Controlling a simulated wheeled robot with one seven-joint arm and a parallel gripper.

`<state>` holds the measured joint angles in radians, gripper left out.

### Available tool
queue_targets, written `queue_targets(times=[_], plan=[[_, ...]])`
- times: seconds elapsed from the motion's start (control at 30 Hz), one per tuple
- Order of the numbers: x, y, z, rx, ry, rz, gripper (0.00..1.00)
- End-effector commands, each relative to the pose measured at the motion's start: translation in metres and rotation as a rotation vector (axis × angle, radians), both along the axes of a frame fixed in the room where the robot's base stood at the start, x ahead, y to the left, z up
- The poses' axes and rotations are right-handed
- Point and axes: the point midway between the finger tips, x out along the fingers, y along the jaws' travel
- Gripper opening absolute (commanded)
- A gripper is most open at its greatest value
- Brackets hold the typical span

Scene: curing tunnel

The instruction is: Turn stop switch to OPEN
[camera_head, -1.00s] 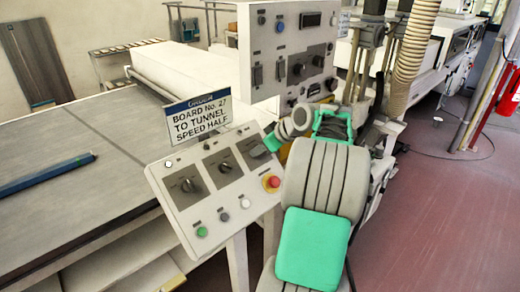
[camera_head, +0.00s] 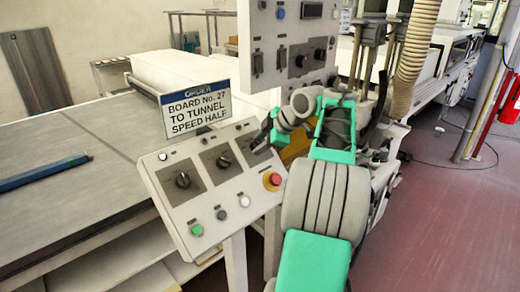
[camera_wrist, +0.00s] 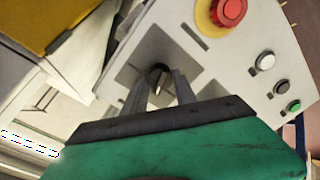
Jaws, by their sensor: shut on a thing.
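A slanted white control panel (camera_head: 180,218) carries three rotary switches on dark plates in a row. The left knob (camera_head: 183,180) and middle knob (camera_head: 223,162) are in plain view. My gripper (camera_head: 259,143) is at the right-hand switch and mostly covers it in the head view. In the wrist view, my gripper (camera_wrist: 160,88) has its two fingers on either side of this switch's dark knob (camera_wrist: 159,73), shut on it. The small labels are too blurred to read, so I cannot tell its marked position.
A red stop button (camera_head: 272,181) on a yellow ring sits just below my gripper. A white button (camera_head: 244,201), a grey button (camera_head: 221,214) and a green button (camera_head: 197,230) line the panel's lower edge. An order sign (camera_head: 195,108) stands behind. An upright panel (camera_head: 262,38) rises beyond.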

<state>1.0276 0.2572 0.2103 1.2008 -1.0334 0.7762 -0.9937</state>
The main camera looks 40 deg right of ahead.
Motion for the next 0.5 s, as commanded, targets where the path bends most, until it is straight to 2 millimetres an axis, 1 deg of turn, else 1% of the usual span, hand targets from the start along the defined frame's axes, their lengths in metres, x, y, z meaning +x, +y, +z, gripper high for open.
queue_targets(times=[0.2,0.5], plan=[[0.0002,0.0008,-0.0010,-0.042,0.000,0.043,0.00],[0.0000,0.0008,0.0001,-0.052,-0.001,0.054,0.00]])
